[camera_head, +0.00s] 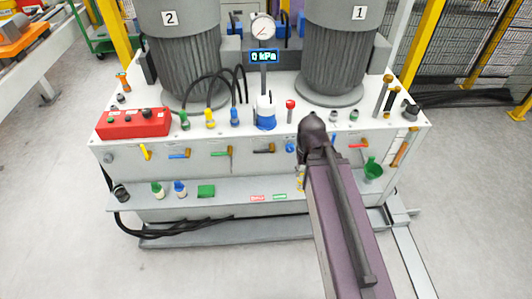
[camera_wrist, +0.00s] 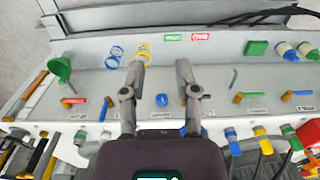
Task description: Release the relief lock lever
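Small levers line the front face of the grey pump bench; their labels are too small to read, so I cannot tell which is the relief lock lever. In the head view, a red lever (camera_head: 357,146) is right of my arm and a blue knob (camera_head: 290,148) just left of it. In the wrist view, the blue knob (camera_wrist: 161,100) lies between my finger lines, with a blue lever (camera_wrist: 104,108) and the red lever (camera_wrist: 72,101) to its left. My gripper (camera_wrist: 160,72) is open and empty, fingers apart. In the head view its fingers are mostly hidden by my arm.
A digital display (camera_head: 263,57) reads 0 kPa below a dial gauge (camera_head: 263,28). Two grey cylinders marked 2 (camera_head: 190,60) and 1 (camera_head: 335,60) stand on the bench. A red control box (camera_head: 134,123) is at left; a green funnel (camera_head: 373,170) is at right. Black hoses hang below the shelf.

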